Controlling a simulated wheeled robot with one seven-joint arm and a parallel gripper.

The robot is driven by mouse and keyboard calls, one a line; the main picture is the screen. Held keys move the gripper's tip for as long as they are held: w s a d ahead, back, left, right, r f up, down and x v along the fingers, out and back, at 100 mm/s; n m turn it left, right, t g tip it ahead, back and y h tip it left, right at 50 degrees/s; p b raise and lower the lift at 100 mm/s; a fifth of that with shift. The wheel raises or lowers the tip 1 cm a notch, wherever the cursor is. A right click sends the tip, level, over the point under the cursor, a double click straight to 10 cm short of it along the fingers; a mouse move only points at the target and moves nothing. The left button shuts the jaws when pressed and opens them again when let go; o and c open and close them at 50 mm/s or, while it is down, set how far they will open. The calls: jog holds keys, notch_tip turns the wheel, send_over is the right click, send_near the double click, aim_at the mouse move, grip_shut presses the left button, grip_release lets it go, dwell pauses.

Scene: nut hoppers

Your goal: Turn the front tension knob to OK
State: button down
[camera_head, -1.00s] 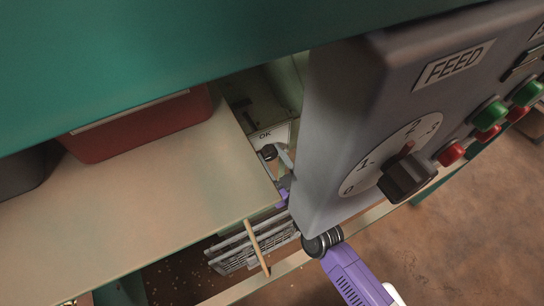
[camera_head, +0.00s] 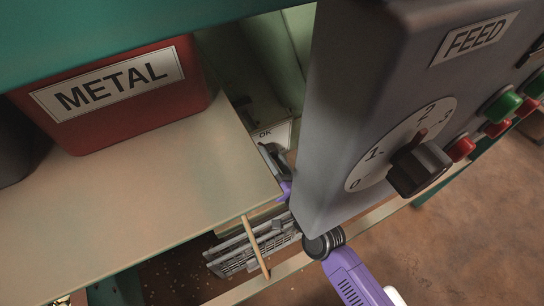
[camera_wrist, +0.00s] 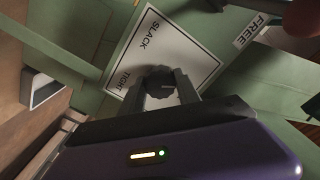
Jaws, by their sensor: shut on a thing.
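The tension knob (camera_wrist: 157,83) is a dark round knob on a white dial plate (camera_wrist: 170,50) marked SLACK and TIGHT in the wrist view. My gripper (camera_wrist: 160,90) is shut on the knob, one finger on each side. The knob's pointer cannot be made out. In the head view my gripper (camera_head: 273,158) is at the plate, in the gap beside the grey feed box, and covers the knob. The word OK on the plate (camera_head: 275,133) shows there just above the fingers.
The grey FEED box (camera_head: 340,120) stands close on the right of my gripper, with a dial knob (camera_head: 419,168) and buttons. A red METAL bin (camera_head: 130,118) sits on a tan shelf (camera_head: 150,195) at left. A FREE label (camera_wrist: 250,30) is beyond the plate.

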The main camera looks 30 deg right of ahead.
jog(key=m+b, duration=0.1)
jog(key=m, duration=0.5)
dwell(0.6)
jog(key=c, duration=0.9)
grip_release()
jog(key=shift+s, duration=0.1)
jog(key=shift+s, duration=3.85)
